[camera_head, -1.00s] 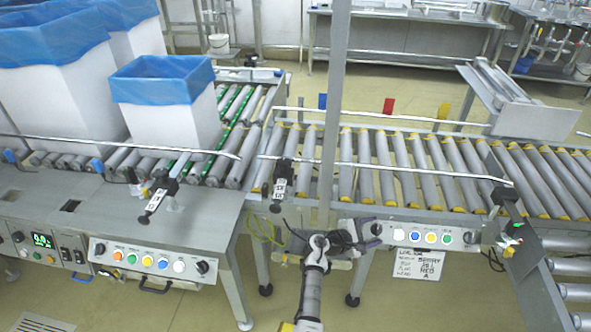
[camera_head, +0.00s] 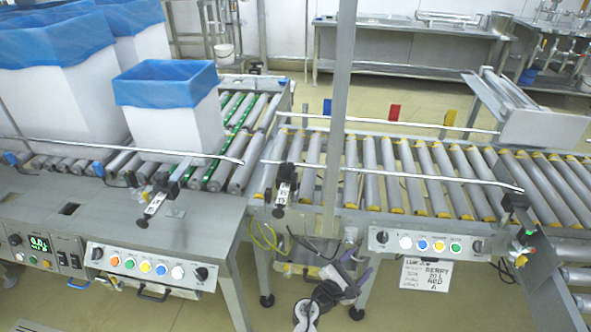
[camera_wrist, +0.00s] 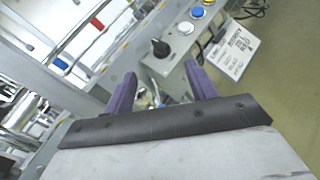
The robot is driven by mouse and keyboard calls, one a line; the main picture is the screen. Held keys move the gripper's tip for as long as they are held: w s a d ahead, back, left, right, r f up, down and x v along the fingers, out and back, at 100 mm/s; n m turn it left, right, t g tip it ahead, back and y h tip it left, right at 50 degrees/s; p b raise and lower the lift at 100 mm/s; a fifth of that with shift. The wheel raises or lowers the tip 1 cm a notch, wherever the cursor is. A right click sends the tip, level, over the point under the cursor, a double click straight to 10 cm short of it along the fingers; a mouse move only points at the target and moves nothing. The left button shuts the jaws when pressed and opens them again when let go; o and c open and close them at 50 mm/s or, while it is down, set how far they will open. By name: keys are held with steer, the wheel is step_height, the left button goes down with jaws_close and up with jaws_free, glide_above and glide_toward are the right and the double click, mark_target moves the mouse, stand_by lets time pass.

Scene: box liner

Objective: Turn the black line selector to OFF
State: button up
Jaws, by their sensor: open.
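The right-hand control panel (camera_head: 430,259) on the conveyor frame has a black selector knob (camera_head: 381,237) at its left end and another black knob (camera_head: 477,246) at its right end. The left knob also shows in the wrist view (camera_wrist: 160,48), just beyond the fingertips. Its pointer direction and label are too small to read. My gripper (camera_head: 362,259), with purple fingers, is below and left of this panel. In the wrist view my gripper (camera_wrist: 159,73) is open and empty, with its fingers apart on either side of the line toward the knob, not touching it.
White, blue, yellow and green buttons (camera_head: 422,244) sit between the knobs. A white sign (camera_head: 427,273) hangs below the panel. A second panel (camera_head: 150,266) with black knobs is at left. A grey post (camera_head: 335,130) rises behind my gripper. Lined boxes (camera_head: 170,105) stand on the left conveyor.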

steer(key=w+a+r+m+t+y, duration=0.1)
steer(key=w+a+r+m+y, duration=0.2)
steer(key=r, duration=0.6)
steer(key=w+a+r+m+t+y, duration=0.2)
steer(key=w+a+r+m+y, duration=0.1)
steer(key=a+r+m, duration=0.5)
steer(key=w+a+r+m+t+y, duration=0.1)
steer(key=w+a+r+m+y, duration=0.1)
steer(key=a+r+m, duration=0.4)
step_height(320, 180, up, 5)
steer(key=shift+w+f+m+t+y, duration=0.1)
steer(key=shift+w+m+t+y, duration=0.4)
steer(key=shift+y, duration=0.4)
steer(key=shift+s, duration=0.1)
